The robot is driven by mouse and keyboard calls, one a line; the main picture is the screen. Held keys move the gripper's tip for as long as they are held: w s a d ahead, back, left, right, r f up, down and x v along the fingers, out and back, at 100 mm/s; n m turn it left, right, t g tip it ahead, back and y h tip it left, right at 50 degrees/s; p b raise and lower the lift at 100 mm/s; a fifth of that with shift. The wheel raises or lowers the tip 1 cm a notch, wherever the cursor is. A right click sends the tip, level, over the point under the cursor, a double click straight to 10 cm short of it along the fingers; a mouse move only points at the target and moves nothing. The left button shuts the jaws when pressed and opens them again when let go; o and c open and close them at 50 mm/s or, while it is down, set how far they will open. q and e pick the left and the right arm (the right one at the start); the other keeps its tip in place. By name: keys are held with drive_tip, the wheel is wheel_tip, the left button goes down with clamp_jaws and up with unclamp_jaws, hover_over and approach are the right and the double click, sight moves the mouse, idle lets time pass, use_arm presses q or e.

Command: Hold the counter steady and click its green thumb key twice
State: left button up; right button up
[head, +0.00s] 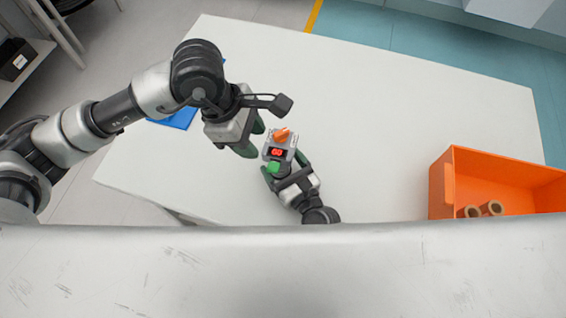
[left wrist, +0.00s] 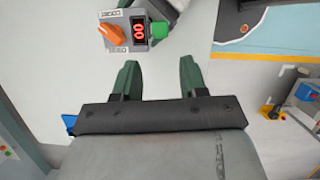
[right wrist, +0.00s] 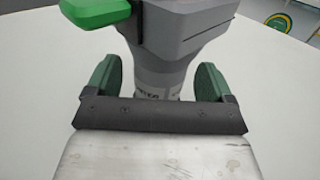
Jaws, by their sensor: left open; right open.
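The counter is a grey box (head: 291,146) with an orange knob (head: 283,134), a red display and a green thumb key (head: 273,167). In the left wrist view its display (left wrist: 139,31) reads 00 and the key (left wrist: 159,30) shows beside it. My left gripper (head: 254,138) is open and empty, just left of the counter and apart from it. My right gripper (head: 286,166) is open at the counter's near side. In the right wrist view its fingers (right wrist: 158,85) stand either side of the counter's narrow grey neck (right wrist: 157,78), with gaps; the key (right wrist: 95,12) is above.
The white table (head: 380,120) is mostly clear around the counter. An orange bin (head: 495,165) with brown rolls (head: 490,208) stands at the right. A blue item (head: 178,117) lies on the table behind my left arm, partly hidden.

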drive_tip(key=c, duration=1.1)
use_arm(q)
clamp_jaws()
idle(0.6)
idle(0.5)
